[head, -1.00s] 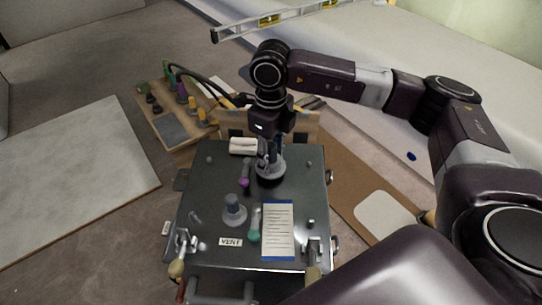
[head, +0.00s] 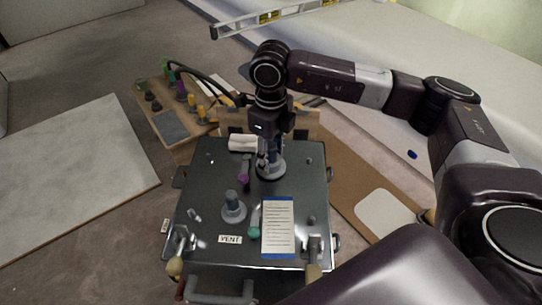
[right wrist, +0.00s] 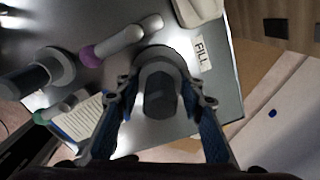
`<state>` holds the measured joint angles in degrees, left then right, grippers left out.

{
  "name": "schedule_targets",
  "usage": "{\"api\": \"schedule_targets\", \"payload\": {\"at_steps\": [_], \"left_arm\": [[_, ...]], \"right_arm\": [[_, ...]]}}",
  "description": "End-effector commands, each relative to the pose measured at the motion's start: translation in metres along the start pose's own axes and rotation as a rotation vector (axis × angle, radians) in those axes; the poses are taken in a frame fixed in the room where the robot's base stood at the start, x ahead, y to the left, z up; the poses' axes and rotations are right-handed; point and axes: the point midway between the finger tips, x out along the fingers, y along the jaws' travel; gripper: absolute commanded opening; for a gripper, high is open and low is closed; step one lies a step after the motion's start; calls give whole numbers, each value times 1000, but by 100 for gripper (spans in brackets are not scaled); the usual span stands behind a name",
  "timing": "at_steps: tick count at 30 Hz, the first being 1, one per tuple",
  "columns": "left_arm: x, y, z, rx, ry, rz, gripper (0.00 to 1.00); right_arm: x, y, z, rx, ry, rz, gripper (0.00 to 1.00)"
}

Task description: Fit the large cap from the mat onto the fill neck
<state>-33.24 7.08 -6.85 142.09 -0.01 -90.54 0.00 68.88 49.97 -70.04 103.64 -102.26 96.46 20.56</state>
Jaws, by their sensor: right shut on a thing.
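My right gripper (head: 271,148) points down over the fill neck (head: 270,168), a grey flanged post at the back of the dark panel. In the right wrist view the gripper (right wrist: 160,115) has its blue-padded fingers on both sides of a dark grey round piece (right wrist: 160,98), which looks like the large cap. A pale flange ring shows behind it, beside the FILL label (right wrist: 200,55). The cap lines up closely with the neck; I cannot tell whether it is seated. The mat (head: 180,130) is a grey square on the board at the left. My left gripper is out of view.
The vent neck (head: 233,208) stands near the VENT label (head: 230,239). A purple-ended piece (head: 244,178), a teal-ended piece (head: 254,230), a printed sheet (head: 278,225) and a white roll (head: 243,143) lie on the panel. Several coloured pieces stand on the board.

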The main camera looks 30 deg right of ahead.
Motion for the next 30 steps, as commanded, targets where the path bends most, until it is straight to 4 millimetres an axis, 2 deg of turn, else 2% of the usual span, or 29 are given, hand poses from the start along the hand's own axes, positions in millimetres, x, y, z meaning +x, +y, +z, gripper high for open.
{"api": "schedule_targets", "payload": {"at_steps": [9,10,15,21,27,30], "left_arm": [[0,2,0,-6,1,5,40],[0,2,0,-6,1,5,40],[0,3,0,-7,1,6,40],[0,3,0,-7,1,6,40],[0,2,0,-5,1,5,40],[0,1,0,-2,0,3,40]], "right_arm": [[0,0,0,0,-1,0,10],[0,0,0,0,-1,0,37],[0,0,0,0,-1,0,55],[0,0,0,0,0,0,56],[0,0,0,0,0,0,76],[0,0,0,0,0,0,76]]}}
